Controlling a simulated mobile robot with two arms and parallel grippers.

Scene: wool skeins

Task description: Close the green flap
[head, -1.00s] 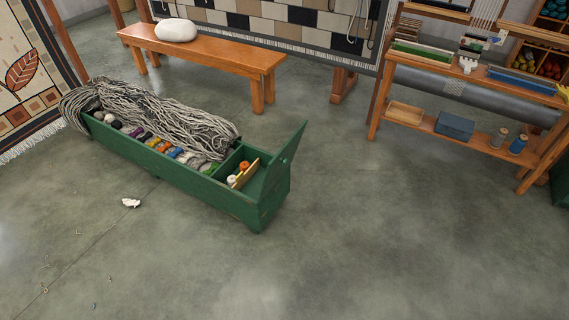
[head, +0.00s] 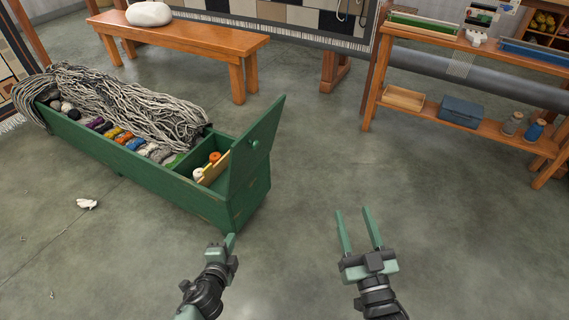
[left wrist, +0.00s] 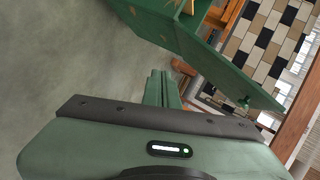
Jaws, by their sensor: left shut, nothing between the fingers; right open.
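The green flap (head: 256,148) stands raised, tilted upward, at the right end of a long green box (head: 142,172). A small round green knob (head: 254,143) sits on its face. In the left wrist view the flap (left wrist: 226,75) and its knob (left wrist: 243,102) show beyond the fingers. My left gripper (head: 231,240) is shut and empty, in front of the box's right end and apart from the flap. Its fingers (left wrist: 161,90) also show in the left wrist view. My right gripper (head: 358,229) is open and empty over the floor to the right of the box.
Grey wool strands (head: 130,105) and several coloured skeins (head: 123,136) fill the box. Its end compartment holds small yarn balls (head: 214,157). An orange bench (head: 180,38) stands behind, a wooden shelf (head: 470,125) at the right. Floor between is clear.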

